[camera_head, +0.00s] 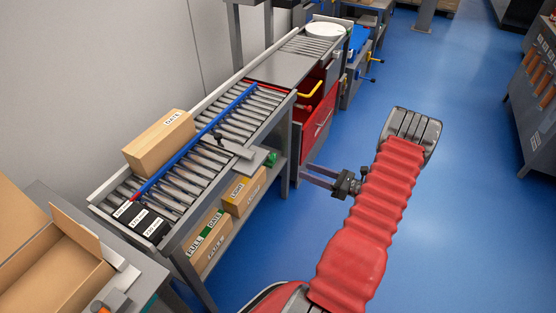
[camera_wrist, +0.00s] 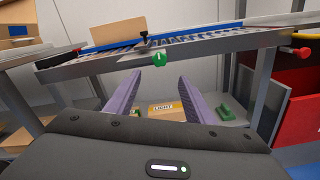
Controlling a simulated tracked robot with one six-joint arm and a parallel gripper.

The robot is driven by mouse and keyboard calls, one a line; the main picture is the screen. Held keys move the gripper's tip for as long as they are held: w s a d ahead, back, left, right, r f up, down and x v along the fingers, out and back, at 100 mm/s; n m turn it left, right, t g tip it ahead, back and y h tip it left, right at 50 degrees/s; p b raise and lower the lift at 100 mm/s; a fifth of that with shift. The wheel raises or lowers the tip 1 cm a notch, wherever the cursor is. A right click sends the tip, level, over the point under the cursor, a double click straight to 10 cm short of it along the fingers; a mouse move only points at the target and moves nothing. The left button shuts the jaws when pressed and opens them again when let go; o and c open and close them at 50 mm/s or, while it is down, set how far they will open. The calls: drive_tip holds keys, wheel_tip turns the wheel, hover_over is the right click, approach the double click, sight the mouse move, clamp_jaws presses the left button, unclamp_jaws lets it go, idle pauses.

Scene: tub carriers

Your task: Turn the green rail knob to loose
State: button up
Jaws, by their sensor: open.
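The green rail knob (camera_wrist: 159,59) hangs on the near edge of the roller conveyor (camera_wrist: 200,45) in the wrist view, below a small black clamp (camera_wrist: 144,40). A blue guide rail (camera_head: 195,138) runs along the rollers in the head view. My gripper (camera_wrist: 160,78) is open and empty; its two purple fingers point toward the conveyor, with the knob just above and between the tips in the picture, apparently apart from them. In the head view my gripper (camera_head: 306,174) reaches left toward the conveyor's side. I cannot pick out the knob surely there.
A cardboard box (camera_head: 160,142) lies on the rollers beside the blue rail. Labelled boxes, one reading LIGHT (camera_wrist: 166,110), sit on the shelf below, near green items (camera_wrist: 227,112). A red knob (camera_wrist: 303,52) is at the right. Blue floor (camera_head: 470,200) is clear.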

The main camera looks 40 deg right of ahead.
sight(275, 158)
drive_tip(key=x, duration=1.3)
drive_tip(key=shift+w+a, duration=0.15)
drive_tip(key=shift+w, duration=0.1)
drive_tip(key=shift+c, duration=0.5)
drive_tip(key=c, duration=0.9)
